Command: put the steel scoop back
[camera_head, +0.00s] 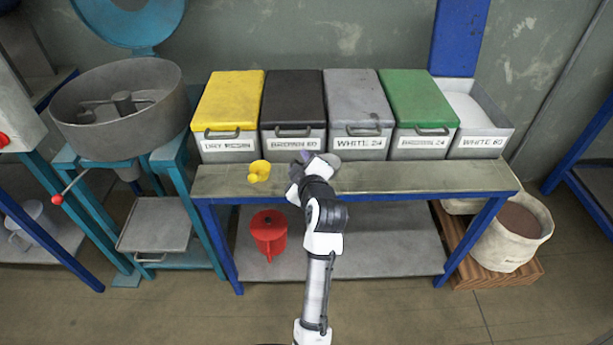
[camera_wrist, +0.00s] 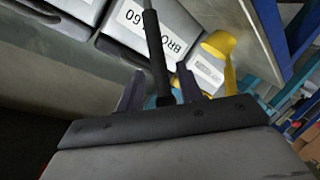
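My gripper (camera_head: 304,158) is over the back part of the bench, in front of the black bin. In the wrist view its two dark purple fingers (camera_wrist: 160,85) stand apart, with a dark rod (camera_wrist: 156,50) between them that looks like the handle of the steel scoop. Narrow gaps seem to show beside the rod; I cannot tell whether the fingers press on it. A grey rounded piece (camera_head: 329,159) shows just right of my gripper in the head view, probably the scoop's bowl. The rest of the scoop is hidden by my gripper.
Lidded bins, yellow (camera_head: 230,100), black (camera_head: 293,98), grey (camera_head: 357,98) and green (camera_head: 417,98), line the back. An open white bin (camera_head: 477,112) is at right. The bench's right part is clear.

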